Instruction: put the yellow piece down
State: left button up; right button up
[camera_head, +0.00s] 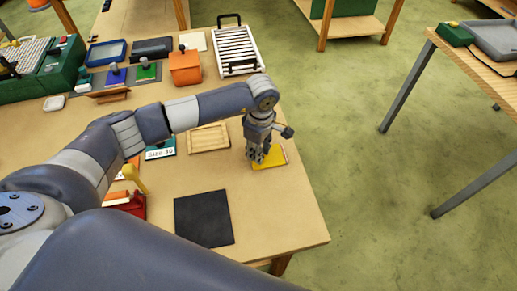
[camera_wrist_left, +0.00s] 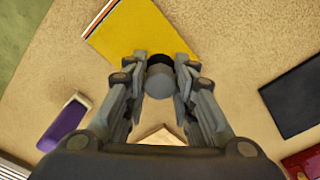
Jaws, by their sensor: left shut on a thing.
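The yellow piece (camera_head: 270,157) is a flat panel near the right edge of the table in the head view. In the left wrist view the yellow piece (camera_wrist_left: 145,30) lies beyond the fingertips, with thin white, orange and dark stripes along its left edge. My left gripper (camera_head: 257,156) points down over it. In the wrist view my left gripper (camera_wrist_left: 160,75) is shut on a grey round knob (camera_wrist_left: 160,82) with a black base, which seems to stand on the yellow piece. Whether the piece touches the table is hard to tell. My right gripper is not in view.
A shallow wooden tray (camera_head: 208,138) lies left of the gripper. A black square mat (camera_head: 203,219) is nearer the front. An orange box (camera_head: 185,67) and a white slatted rack (camera_head: 237,50) stand farther back. Bare tabletop (camera_head: 275,205) lies in front of the yellow piece.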

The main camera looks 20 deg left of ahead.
pick_arm(q)
jog(key=o, duration=1)
jog(key=shift+f, duration=0.1)
jog(key=r+b, duration=0.1)
jog(key=r, duration=0.3)
jog(key=r+b, duration=0.1)
jog(key=r, duration=0.3)
jog(key=r+b, duration=0.1)
jog(key=r, duration=0.3)
jog(key=shift+s+d+r, duration=0.1)
jog(key=shift+d+r, duration=0.1)
jog(key=shift+d, duration=0.05)
jog(key=shift+s+f, duration=0.1)
